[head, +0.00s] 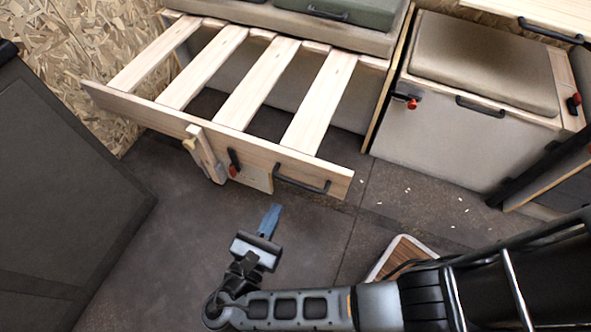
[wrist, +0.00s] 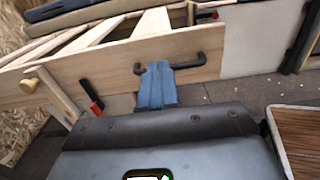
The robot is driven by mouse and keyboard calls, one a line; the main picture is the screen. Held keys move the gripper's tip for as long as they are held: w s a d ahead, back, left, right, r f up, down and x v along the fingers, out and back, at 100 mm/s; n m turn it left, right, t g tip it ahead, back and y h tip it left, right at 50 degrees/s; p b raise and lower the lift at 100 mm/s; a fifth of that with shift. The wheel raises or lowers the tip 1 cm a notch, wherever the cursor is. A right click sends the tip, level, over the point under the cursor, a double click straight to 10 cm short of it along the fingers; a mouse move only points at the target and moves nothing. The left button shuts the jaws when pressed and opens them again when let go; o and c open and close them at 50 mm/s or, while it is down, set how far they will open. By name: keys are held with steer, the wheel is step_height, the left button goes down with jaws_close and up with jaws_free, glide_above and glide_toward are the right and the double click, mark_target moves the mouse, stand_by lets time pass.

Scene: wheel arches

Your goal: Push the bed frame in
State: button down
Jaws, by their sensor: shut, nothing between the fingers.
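The wooden bed frame (head: 226,130) is pulled out from the bench, its slats bare and its front board facing me. A black handle (head: 301,180) sits at the right of the front board. A red-tipped black latch (head: 234,163) and a wooden leg with a knob (head: 205,153) are near its middle. My gripper (head: 270,220) is shut and empty, in front of the board and apart from it in the head view. In the wrist view my blue fingers (wrist: 157,88) overlap the handle (wrist: 172,66); I cannot tell contact there.
A cushioned bench box (head: 475,150) stands at the right. A dark panel (head: 65,190) stands at the left. A wood-topped step (head: 402,255) is on the floor near my arm. Dark floor (head: 170,215) is free in front of the frame.

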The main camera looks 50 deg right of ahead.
mark_target(346, 67)
steer(key=b+x, duration=0.1)
steer(key=x, duration=1)
steer(key=shift+d+f+b, duration=0.15)
steer(key=shift+d+b, duration=0.1)
steer(key=shift+b, duration=0.15)
steer(key=shift+w+d, duration=0.2)
steer(key=shift+d, duration=0.25)
steer(key=shift+d, duration=0.1)
steer(key=shift+d, duration=0.2)
steer(key=p+x, duration=0.1)
steer(key=x, duration=1.5)
steer(key=shift+d, duration=0.1)
steer(key=b+x, duration=0.9)
steer(key=x, duration=1.4)
steer(key=shift+f, duration=0.2)
steer(key=shift+w+d, duration=0.1)
steer(key=shift+d, duration=0.1)
steer(key=shift+w+d+r, duration=0.1)
steer(key=shift+d+r, duration=0.1)
steer(key=shift+r, duration=0.05)
